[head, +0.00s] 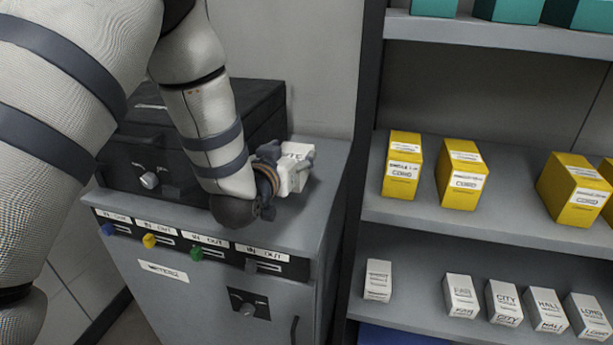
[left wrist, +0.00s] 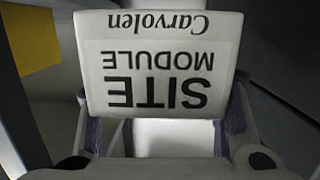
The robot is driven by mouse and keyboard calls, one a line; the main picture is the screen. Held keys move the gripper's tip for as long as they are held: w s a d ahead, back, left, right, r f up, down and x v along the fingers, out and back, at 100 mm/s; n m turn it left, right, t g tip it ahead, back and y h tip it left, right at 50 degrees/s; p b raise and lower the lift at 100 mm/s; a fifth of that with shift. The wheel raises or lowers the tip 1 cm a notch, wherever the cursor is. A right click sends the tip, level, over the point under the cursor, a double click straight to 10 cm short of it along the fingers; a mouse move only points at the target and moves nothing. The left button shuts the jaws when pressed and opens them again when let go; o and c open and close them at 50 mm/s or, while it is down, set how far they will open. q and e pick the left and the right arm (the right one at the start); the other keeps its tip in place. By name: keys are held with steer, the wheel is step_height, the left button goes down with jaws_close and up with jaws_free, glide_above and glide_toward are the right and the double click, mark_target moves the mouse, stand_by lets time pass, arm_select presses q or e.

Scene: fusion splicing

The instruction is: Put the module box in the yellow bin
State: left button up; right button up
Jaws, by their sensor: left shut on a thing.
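The white module box (head: 295,166) is in my left gripper (head: 288,170), above the right end of the grey cabinet's top in the head view. The left wrist view shows the same box (left wrist: 160,62) close up, with "SITE MODULE" and "Carvolen" printed upside down. The left fingers (left wrist: 160,130) are shut on its two sides. I cannot tell whether the box touches the cabinet top. No yellow bin is clear in the head view. A yellow patch (left wrist: 30,38) shows at the upper left of the wrist view; I cannot tell what it is. My right gripper is not in view.
A black case (head: 140,150) stands on the grey cabinet (head: 200,310), behind my left arm. To the right, a shelf unit (head: 480,228) holds yellow cartons (head: 463,175) on its middle shelf and several small white boxes (head: 461,296) below. Teal boxes (head: 510,10) sit above.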

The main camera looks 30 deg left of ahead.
arm_select(q)
steer(key=f, duration=0.3)
steer(key=f+b, duration=0.1)
steer(key=f, duration=0.5)
steer(key=shift+s+f, duration=0.1)
steer(key=shift+s, duration=0.15)
steer(key=o, duration=1.2)
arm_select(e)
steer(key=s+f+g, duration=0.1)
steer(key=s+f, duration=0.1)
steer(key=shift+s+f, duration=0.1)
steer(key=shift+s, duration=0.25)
